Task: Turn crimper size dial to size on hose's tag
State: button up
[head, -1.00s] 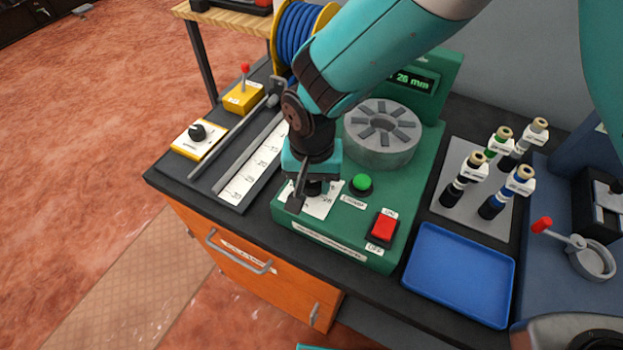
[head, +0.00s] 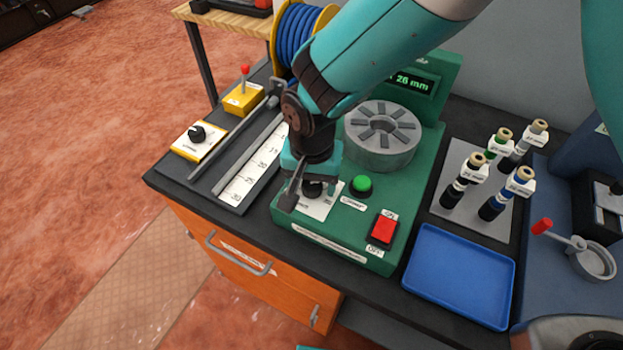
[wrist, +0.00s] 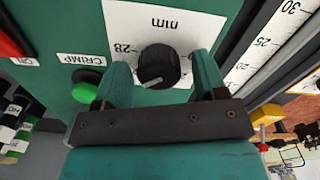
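The black size dial (wrist: 158,66) sits on a white plate marked "mm" and "28" on the green crimper (head: 345,235). A light pointer mark shows on its lower-left side in the wrist view. My gripper (head: 312,192) is open above the dial. In the wrist view its two teal fingers (wrist: 160,80) stand apart on either side of the dial, with gaps, and I see no contact. The crimper's display (head: 411,82) reads 26 mm. Several hoses with white tags (head: 475,170) stand on a grey rack; their tag numbers are too small to read surely.
A green crimp button (head: 361,184) and a red switch (head: 383,228) sit right of the dial. The grey crimping head (head: 382,140) rises behind. A ruler (head: 250,175) lies left. An empty blue tray (head: 460,275) is at the front right.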

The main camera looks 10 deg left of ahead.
notch_tip(320, 180, up, 17)
jog(key=b, duration=0.2)
jog(key=shift+r, duration=0.2)
dwell(0.5)
